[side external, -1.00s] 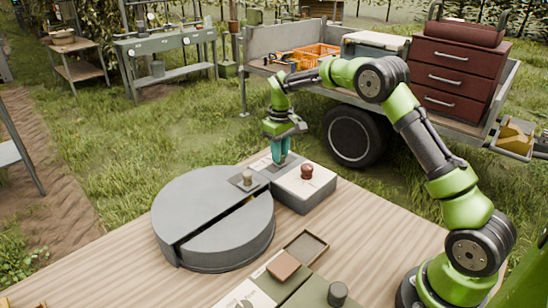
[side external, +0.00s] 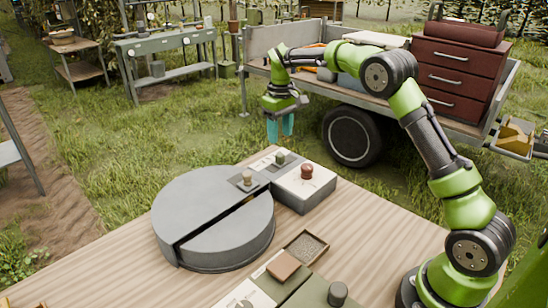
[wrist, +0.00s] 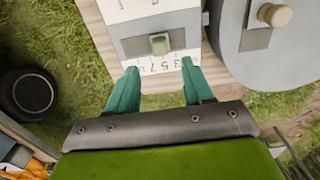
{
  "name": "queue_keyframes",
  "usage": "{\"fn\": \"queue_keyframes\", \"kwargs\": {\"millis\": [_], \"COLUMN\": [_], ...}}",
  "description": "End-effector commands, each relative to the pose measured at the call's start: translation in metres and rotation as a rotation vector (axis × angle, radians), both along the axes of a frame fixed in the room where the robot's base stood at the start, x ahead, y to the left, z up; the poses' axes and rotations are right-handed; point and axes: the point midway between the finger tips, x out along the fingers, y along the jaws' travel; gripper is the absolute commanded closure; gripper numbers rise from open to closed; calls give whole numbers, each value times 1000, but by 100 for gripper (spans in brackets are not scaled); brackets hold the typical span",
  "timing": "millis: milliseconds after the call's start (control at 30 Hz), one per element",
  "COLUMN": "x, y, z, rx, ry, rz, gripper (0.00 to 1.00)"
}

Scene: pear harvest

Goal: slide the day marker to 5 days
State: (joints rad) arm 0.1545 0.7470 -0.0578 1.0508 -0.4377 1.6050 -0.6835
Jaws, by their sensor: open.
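A red knob (side external: 307,171) stands on the box's white top. A large round grey drum (side external: 205,225) with a tan peg (side external: 247,178) is beside it. A small tray (side external: 322,239) and a brown block (side external: 283,265) are nearer. Grass lies beyond the table.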

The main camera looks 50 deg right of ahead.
Motion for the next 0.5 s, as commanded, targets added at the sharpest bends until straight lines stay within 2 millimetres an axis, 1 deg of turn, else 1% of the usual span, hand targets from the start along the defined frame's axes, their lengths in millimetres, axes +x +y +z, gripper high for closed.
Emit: {"fn": "queue_keyframes", "kwargs": {"millis": [33, 100, 300, 500], "x": [1, 1, 1, 0], "y": [0, 0, 0, 0], "z": [15, 32, 75, 94], "rx": [-2, -2, -1, 0], "ry": [-6, -6, -5, 0], "rz": [0, 0, -1, 1], "gripper": [49, 49, 49, 49]}}
